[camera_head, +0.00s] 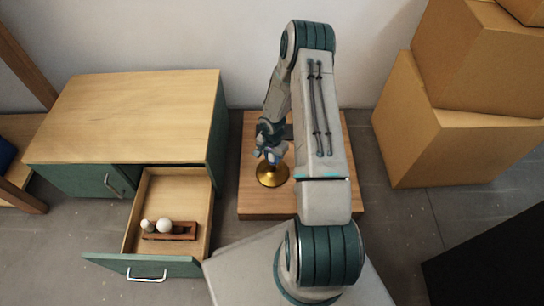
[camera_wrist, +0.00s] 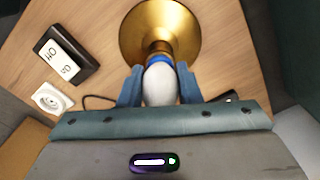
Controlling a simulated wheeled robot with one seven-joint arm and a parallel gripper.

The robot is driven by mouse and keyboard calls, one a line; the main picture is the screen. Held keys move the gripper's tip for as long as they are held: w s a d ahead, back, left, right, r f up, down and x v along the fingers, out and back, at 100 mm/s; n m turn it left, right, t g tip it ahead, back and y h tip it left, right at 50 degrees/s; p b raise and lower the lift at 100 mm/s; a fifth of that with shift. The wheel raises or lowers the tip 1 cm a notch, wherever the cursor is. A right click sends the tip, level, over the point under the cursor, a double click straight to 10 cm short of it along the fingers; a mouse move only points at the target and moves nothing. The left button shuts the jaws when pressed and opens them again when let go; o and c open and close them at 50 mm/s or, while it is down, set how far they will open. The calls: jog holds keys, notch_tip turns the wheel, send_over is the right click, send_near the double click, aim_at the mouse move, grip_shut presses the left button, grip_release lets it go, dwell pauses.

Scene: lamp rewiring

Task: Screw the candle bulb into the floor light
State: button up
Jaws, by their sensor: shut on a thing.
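The floor light has a round brass base (camera_head: 272,176), which stands on a wooden board. In the wrist view its brass dish (camera_wrist: 135,30) fills the top middle. My gripper (camera_wrist: 159,86) is shut on a white bulb (camera_wrist: 161,88), with one blue-grey finger on each side. A blue band shows at the bulb's far end, in line with the light's brass neck (camera_wrist: 159,48). I cannot tell whether the bulb's thread is in the socket. In the head view my gripper (camera_head: 270,154) is just above the light, and it hides the bulb.
An open drawer (camera_head: 141,205) at left holds a wooden rack (camera_head: 180,234) with white bulbs (camera_head: 164,226). A black switch box (camera_wrist: 67,55) and a white outlet (camera_wrist: 52,98) lie on the board (camera_head: 335,195). Cardboard boxes (camera_head: 435,125) stand at right.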

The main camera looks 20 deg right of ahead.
jog(key=o, duration=0.3)
jog(key=shift+c, duration=1.3)
jog(key=m+b, duration=0.1)
jog(key=m, duration=0.1)
jog(key=shift+m, duration=0.4)
jog(key=m+b, duration=0.1)
jog(key=m, duration=0.4)
jog(key=shift+w+a, duration=0.1)
jog(key=m+b, duration=0.1)
jog(key=m, duration=0.3)
jog(key=shift+w, duration=0.1)
jog(key=m, duration=0.4)
